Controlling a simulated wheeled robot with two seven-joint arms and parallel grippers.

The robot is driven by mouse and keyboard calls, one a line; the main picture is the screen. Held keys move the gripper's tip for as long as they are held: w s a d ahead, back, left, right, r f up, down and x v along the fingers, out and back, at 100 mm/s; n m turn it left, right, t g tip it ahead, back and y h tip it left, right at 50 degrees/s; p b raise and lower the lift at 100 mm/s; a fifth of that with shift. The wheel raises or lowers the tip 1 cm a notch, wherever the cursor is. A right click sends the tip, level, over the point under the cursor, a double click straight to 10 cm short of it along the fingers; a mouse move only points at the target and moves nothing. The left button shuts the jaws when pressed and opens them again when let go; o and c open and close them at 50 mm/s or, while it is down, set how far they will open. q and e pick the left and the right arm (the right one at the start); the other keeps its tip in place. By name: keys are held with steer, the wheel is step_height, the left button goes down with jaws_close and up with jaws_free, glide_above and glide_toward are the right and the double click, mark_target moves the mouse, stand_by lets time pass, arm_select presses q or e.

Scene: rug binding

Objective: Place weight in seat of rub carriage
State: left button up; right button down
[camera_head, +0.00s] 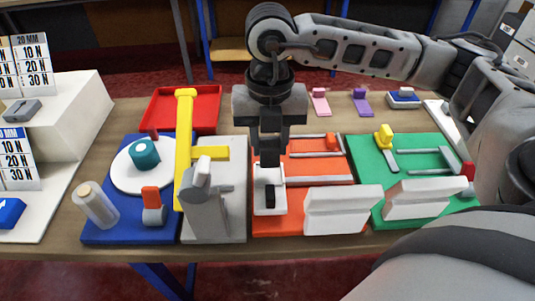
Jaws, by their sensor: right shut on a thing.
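My right gripper (270,150) comes down from above at the middle of the bench, fingers pointing down. It is shut over the white carriage (262,205) at the left of the orange base (318,168). What it holds is mostly hidden by the fingers; I take it to be the weight, but cannot make out its shape. A small black piece (270,195) shows on the carriage just below the fingers. I cannot tell whether the held thing touches the carriage. My left gripper is not in view.
Left of the orange base stand a grey fixture (208,215) with a yellow upright arm (186,140), and a blue base (112,228) with a white disc. A green base (400,165) is at the right. A red tray (160,100) lies behind. White blocks stand in front.

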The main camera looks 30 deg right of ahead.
mark_target(269, 157)
steer(key=shift+w+f, duration=0.1)
steer(key=shift+f, duration=1.9)
steer(key=shift+f, duration=0.1)
steer(key=c, duration=1.4)
jaws_free()
steer(key=shift+f, duration=0.15)
steer(key=shift+c, duration=0.2)
steer(key=o, duration=0.4)
step_height(269, 157, up, 12)
steer(key=shift+r+b, duration=0.25)
steer(key=shift+b, duration=0.05)
steer(key=shift+f, duration=0.1)
